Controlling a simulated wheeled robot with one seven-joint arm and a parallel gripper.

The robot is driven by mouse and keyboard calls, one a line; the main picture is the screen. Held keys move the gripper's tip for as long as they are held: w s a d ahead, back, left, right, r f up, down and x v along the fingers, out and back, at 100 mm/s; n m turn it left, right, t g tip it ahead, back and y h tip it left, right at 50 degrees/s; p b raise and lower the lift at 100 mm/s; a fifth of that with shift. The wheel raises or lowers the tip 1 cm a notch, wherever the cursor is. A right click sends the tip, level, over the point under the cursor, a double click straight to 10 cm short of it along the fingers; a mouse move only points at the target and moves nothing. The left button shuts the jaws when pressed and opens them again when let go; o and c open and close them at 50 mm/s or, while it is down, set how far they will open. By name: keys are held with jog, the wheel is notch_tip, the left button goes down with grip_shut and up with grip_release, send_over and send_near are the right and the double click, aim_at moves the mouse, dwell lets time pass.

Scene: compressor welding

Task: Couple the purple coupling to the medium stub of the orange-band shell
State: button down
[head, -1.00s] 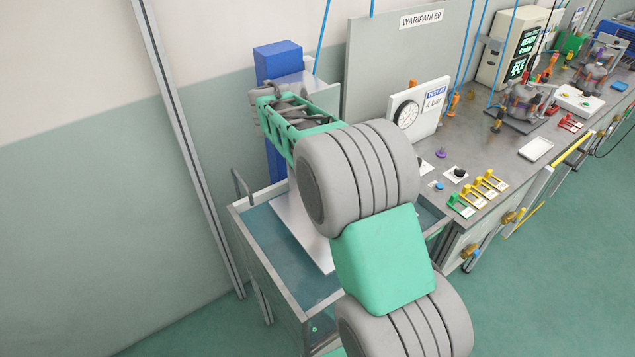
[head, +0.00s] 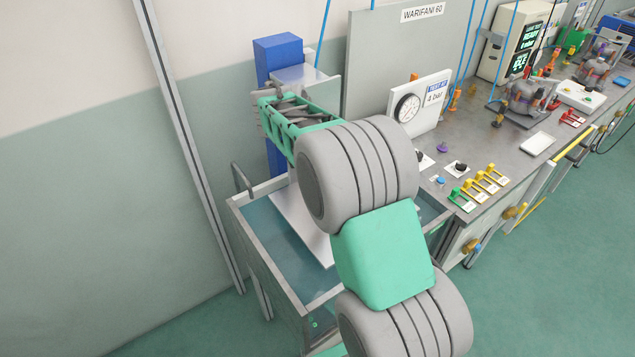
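Two metal shells (head: 527,96) with fittings stand farther along the bench, the second (head: 596,72) behind the first. They are too small for me to tell an orange band or the medium stub. My gripper (head: 277,106) is at the far end of my green and grey arm, in front of the blue column and well left of the purple piece. My arm partly hides it, and its fingers cannot be told clearly.
A metal-framed tank (head: 236,217) lies below my arm. A gauge panel (head: 430,100), yellow and green clips (head: 484,180) and a white tray (head: 538,143) are on the bench (head: 480,140). A blue column (head: 278,55) stands behind my gripper. Blue hoses hang over the bench.

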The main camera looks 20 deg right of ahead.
jog(key=shift+s+f, duration=0.1)
jog(key=shift+f, duration=0.1)
jog(key=c, duration=1)
grip_release()
jog(key=shift+s, duration=0.1)
jog(key=shift+c, duration=0.2)
jog(key=p+v, duration=0.2)
jog(key=v, duration=0.6)
